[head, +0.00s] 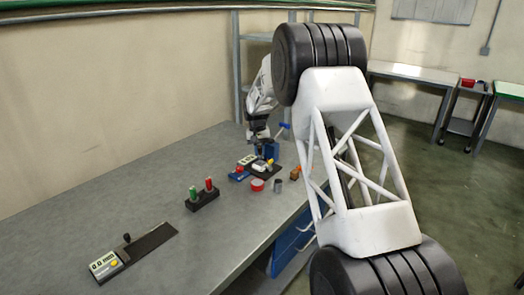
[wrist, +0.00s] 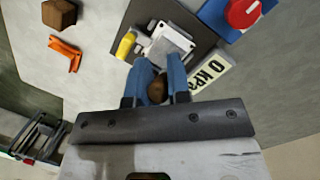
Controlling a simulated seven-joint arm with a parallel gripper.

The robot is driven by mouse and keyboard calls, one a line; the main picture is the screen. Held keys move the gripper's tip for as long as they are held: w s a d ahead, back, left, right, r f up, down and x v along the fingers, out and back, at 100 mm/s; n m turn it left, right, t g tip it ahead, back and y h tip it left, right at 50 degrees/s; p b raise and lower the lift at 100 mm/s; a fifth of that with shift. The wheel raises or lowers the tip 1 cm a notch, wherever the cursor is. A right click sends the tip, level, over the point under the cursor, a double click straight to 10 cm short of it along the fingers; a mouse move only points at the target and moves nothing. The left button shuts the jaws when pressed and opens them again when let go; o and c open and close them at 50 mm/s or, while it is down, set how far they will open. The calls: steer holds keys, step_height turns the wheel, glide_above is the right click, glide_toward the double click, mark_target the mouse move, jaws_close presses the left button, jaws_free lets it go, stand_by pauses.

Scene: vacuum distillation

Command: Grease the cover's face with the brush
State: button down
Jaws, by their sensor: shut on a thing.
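My gripper (wrist: 158,88) is shut on a brown, rounded thing (wrist: 157,91) between its blue fingers, apparently the brush's handle seen end-on. Its bristles are hidden. A white square piece (wrist: 168,44), possibly the cover, lies on a dark plate (wrist: 205,38) just beyond the fingertips in the wrist view. I cannot tell whether the brush touches it. In the head view my gripper (head: 257,138) is above the same dark plate (head: 270,171) at the table's far end. The cover's face is not clearly visible.
A yellow piece (wrist: 126,45) lies beside the white piece. A "0 kPa" display (wrist: 209,75) and a blue box with a red knob (wrist: 242,13) stand close right. A red-topped pot (head: 257,184) and grey cylinder (head: 278,186) are near the edge.

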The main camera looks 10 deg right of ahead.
steer(key=shift+s+a+f, duration=0.15)
steer(key=shift+s+a, duration=1.25)
step_height(320, 180, up, 8)
steer(key=shift+r, duration=0.25)
steer(key=shift+d, duration=0.1)
steer(key=shift+s, duration=0.1)
steer(key=shift+s+d+f+t+h, duration=0.2)
steer(key=shift+s+f, duration=0.15)
steer(key=shift+s, duration=0.25)
steer(key=shift+s+d+f+t+h, duration=0.1)
steer(key=shift+s+f+t+h, duration=0.1)
steer(key=shift+s+f, duration=0.3)
steer(key=shift+s+r, duration=0.1)
steer(key=shift+r, duration=0.35)
